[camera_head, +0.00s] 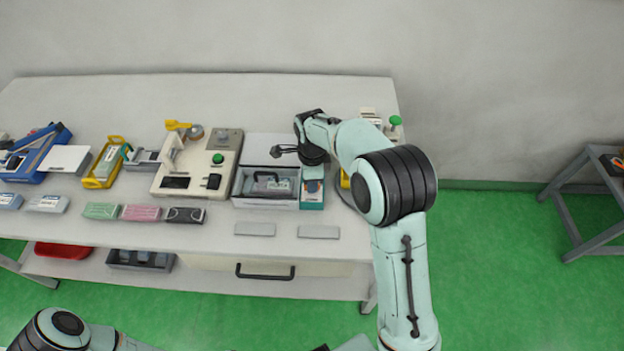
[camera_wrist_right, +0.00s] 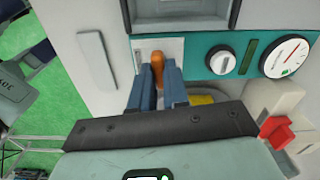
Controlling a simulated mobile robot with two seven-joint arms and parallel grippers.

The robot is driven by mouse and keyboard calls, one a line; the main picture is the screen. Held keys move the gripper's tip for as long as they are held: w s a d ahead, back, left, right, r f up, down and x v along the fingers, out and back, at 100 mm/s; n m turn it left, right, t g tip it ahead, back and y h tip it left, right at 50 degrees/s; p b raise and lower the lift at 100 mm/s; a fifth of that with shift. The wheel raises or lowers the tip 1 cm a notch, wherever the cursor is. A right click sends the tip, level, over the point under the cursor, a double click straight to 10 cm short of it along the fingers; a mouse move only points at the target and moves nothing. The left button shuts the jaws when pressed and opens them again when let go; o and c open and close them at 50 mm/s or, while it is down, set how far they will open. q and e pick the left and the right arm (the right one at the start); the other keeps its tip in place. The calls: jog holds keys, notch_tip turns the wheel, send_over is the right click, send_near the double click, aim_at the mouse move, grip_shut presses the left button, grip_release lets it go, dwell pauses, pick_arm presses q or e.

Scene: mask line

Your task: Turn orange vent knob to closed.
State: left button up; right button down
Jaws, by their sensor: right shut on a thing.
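The orange vent knob (camera_wrist_right: 158,62) sits on a pale plate at the end of a teal panel (camera_wrist_right: 203,62) in the right wrist view. My right gripper (camera_wrist_right: 157,78) is shut on it, with a blue finger on each side. The fingers hide part of the knob, and I cannot read its position marks. In the head view my right gripper (camera_head: 313,170) reaches down over the teal panel (camera_head: 312,200) on the table, and the knob is hidden there. Only a part of my left arm shows at the bottom left; its gripper is out of view.
A white knob (camera_wrist_right: 222,62) and a round gauge (camera_wrist_right: 287,56) share the panel. A grey open box (camera_head: 266,202) stands left of the panel, and a beige device (camera_head: 195,187) farther left. A grey plate (camera_head: 319,232) lies in front. A red block (camera_wrist_right: 275,131) is nearby.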

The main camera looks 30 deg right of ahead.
pick_arm(q)
jog(key=shift+w+r, duration=0.2)
pick_arm(e)
jog(key=shift+m, duration=0.9)
jog(key=c, duration=1.1)
grip_release()
jog(key=shift+r, duration=0.1)
pick_arm(q)
jog(key=shift+w+r+p, duration=0.85)
jog(key=shift+w+r, duration=0.15)
jog(key=shift+r, duration=0.05)
pick_arm(e)
notch_tip(320, 180, up, 13)
jog(key=shift+r, duration=0.15)
pick_arm(q)
jog(key=shift+s, duration=0.1)
